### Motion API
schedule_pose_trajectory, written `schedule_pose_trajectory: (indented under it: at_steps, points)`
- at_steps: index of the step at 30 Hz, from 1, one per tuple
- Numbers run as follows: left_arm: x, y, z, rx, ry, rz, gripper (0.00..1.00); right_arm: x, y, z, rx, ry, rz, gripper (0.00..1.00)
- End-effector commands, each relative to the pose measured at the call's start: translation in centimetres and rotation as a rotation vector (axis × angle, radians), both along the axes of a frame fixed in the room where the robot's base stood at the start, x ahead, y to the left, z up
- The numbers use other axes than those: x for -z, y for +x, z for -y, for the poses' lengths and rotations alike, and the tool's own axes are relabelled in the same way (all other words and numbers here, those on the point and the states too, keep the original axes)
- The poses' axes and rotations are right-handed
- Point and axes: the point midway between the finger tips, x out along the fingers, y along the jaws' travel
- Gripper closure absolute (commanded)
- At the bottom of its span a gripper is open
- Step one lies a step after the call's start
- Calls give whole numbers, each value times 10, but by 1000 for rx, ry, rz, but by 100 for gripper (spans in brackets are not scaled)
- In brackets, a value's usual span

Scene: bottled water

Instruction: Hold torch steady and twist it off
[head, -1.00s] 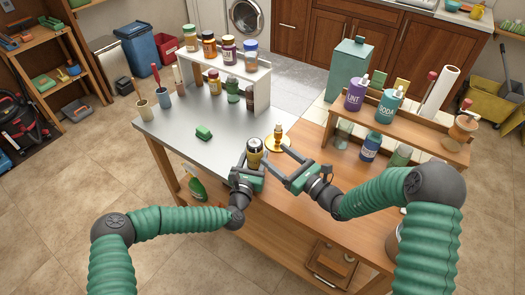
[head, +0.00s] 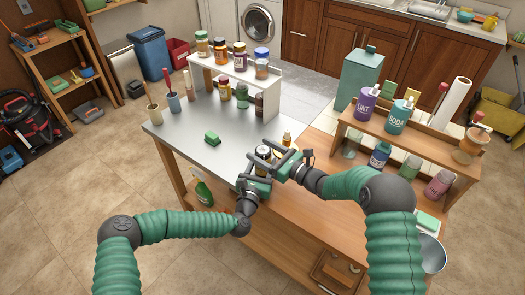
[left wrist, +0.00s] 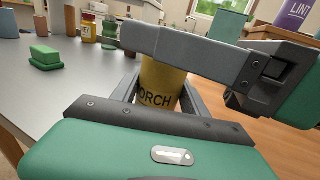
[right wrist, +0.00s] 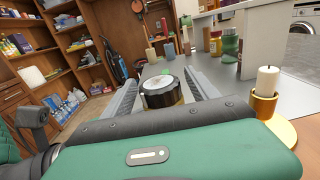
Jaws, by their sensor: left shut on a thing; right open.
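The torch (head: 263,153) is a yellow can with black lettering and a dark, silver-topped cap. It stands upright near the front edge of the table, and its label shows in the left wrist view (left wrist: 158,88). My left gripper (head: 261,169) is shut on its body. My right gripper (head: 270,155) is open at cap height, its fingers on either side of the cap (right wrist: 161,91) in the right wrist view. I cannot tell whether they touch it. The right gripper partly hides the torch in the head view.
A candle in a brass holder (right wrist: 263,104) stands close beside my right gripper. A green block (head: 212,139) lies on the grey tabletop to the left. Shelves with jars stand behind (head: 232,68) and at right (head: 420,135). The grey top around the block is clear.

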Motion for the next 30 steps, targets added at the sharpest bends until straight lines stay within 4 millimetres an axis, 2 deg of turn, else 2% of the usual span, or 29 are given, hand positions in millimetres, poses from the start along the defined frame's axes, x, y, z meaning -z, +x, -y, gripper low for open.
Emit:
schedule_pose_trajectory:
  at_steps: [4,18,22,30]
  points:
    - [1,0,-1,-1,1,-2,84,0,0,0,0,0,0,33]
    - [1,0,-1,-1,1,-2,84,0,0,1,1,-1,1,94]
    - [1,0,-1,-1,1,-2,84,-1,0,2,31,3,2,94]
    - [1,0,0,-1,0,-2,84,-2,1,2,241,2,2,94]
